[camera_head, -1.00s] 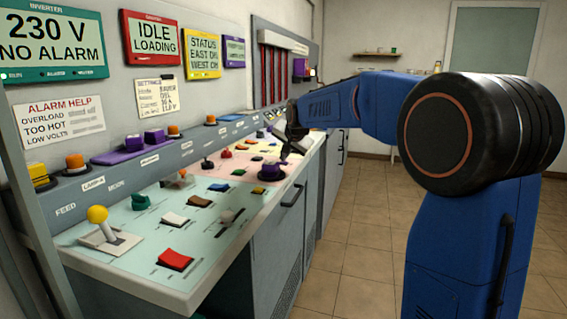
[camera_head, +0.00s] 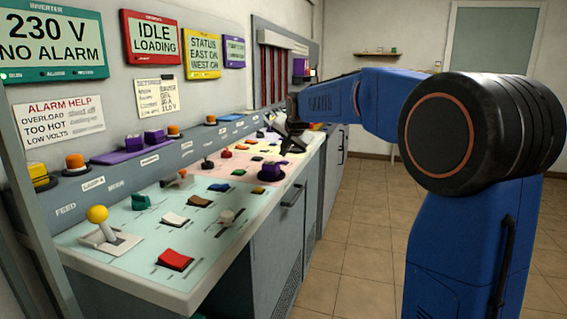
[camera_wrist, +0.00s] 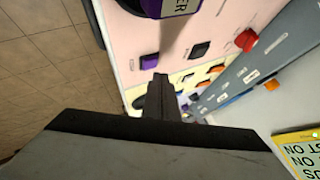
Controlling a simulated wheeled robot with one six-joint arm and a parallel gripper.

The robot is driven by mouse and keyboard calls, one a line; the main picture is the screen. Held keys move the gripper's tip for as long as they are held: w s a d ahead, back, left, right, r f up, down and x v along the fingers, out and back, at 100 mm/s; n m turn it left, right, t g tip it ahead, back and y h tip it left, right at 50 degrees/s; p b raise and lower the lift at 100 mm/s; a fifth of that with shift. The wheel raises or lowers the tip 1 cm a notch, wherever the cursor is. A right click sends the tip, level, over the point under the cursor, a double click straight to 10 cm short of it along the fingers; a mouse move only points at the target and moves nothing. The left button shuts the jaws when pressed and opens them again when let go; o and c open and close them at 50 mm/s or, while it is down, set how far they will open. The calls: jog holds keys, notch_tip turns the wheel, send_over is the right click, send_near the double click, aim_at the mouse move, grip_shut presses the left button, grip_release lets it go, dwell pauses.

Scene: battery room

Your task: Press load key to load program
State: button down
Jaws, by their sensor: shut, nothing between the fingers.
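My gripper (camera_head: 291,142) is shut and empty, over the far part of the sloped control desk (camera_head: 110,262). In the wrist view its closed fingers (camera_wrist: 159,88) point across the desk, with a purple key (camera_wrist: 150,62) and a black key (camera_wrist: 199,50) near the tips. I cannot tell whether the fingers touch anything. The key labels are too small to read, so I cannot tell which one is the load key. A red-framed screen (camera_head: 152,38) reads IDLE LOADING.
A yellow-topped lever (camera_head: 97,214) and a red rocker (camera_head: 175,260) are at the near end. Tiled floor (camera_head: 345,245) lies open right of the desk.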

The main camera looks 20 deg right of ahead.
jog(key=shift+r, duration=2.5)
jog(key=n+g, duration=0.1)
jog(key=n, duration=0.1)
send_near(284, 162)
jog(key=s, duration=0.8)
jog(key=s+f+n+g, duration=0.1)
jog(key=s+f+n, duration=0.35)
jog(key=s, duration=0.95)
jog(key=s+f+n+g, duration=0.1)
jog(key=s+f, duration=0.8)
jog(key=s, duration=0.3)
jog(key=s+f+n+g, duration=0.1)
jog(key=s+f, duration=0.8)
jog(key=s, duration=0.3)
jog(key=shift+s+a, duration=0.15)
jog(key=shift+s, duration=0.05)
jog(key=c, duration=2.5)
grip_release()
jog(key=shift+r+n, duration=0.1)
jog(key=shift+n, duration=0.15)
